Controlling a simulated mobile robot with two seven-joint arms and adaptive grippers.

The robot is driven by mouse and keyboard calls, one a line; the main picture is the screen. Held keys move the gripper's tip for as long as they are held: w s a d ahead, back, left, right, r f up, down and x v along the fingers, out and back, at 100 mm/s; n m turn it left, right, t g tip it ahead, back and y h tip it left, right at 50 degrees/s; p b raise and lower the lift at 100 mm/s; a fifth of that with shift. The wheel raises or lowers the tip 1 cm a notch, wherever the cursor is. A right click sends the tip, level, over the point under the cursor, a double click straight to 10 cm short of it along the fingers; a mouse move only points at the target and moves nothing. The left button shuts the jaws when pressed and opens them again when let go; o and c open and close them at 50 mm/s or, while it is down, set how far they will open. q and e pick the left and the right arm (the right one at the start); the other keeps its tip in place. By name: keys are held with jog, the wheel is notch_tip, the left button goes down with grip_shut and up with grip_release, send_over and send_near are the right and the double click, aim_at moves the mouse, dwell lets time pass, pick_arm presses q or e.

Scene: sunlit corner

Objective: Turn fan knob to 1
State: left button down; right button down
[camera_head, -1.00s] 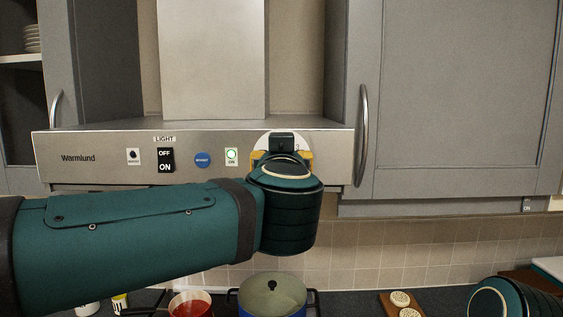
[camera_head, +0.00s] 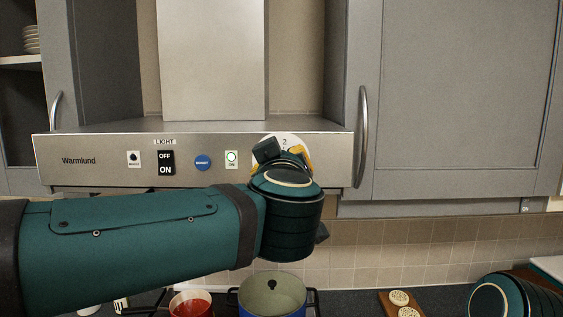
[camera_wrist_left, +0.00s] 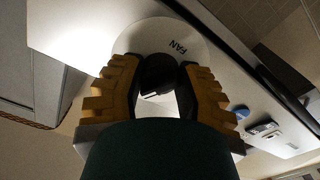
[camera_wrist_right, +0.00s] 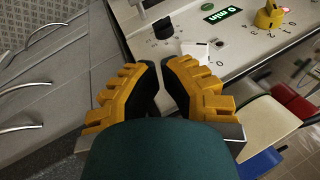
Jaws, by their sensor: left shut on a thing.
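The fan knob is on the right end of the steel range hood front (camera_head: 110,165), on a white round dial (camera_head: 287,138) where a 2 shows. My left gripper (camera_head: 283,155) is at the dial, rolled to the left, and covers the knob and most of the dial in the head view. In the left wrist view the dark knob (camera_wrist_left: 158,72) sits between the two yellow fingers, which are shut on it. The word FAN shows on the white dial (camera_wrist_left: 170,38) there. My right gripper (camera_wrist_right: 158,66) has its fingertips close together, with nothing seen between them.
A light switch (camera_head: 166,162), a blue button (camera_head: 203,162) and a green-ringed button (camera_head: 231,158) are left of the dial. A cabinet handle (camera_head: 362,135) is close on its right. A blue pot (camera_head: 272,295) and a red-filled pot (camera_head: 190,305) stand below.

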pick_arm(q)
jog(key=n, duration=0.2)
jog(key=shift+f+n, duration=0.1)
jog(key=shift+n, duration=0.3)
jog(key=n, duration=0.2)
jog(key=shift+n+b, duration=0.35)
jog(key=shift+n, duration=0.05)
jog(key=n+b, duration=0.1)
jog(key=n, duration=0.2)
jog(key=shift+n, duration=0.3)
jog(key=shift+n+b, duration=0.8)
jog(key=shift+n, duration=0.9)
jog(key=c, duration=0.5)
grip_release()
jog(key=shift+d, duration=0.1)
jog(key=shift+c, duration=0.2)
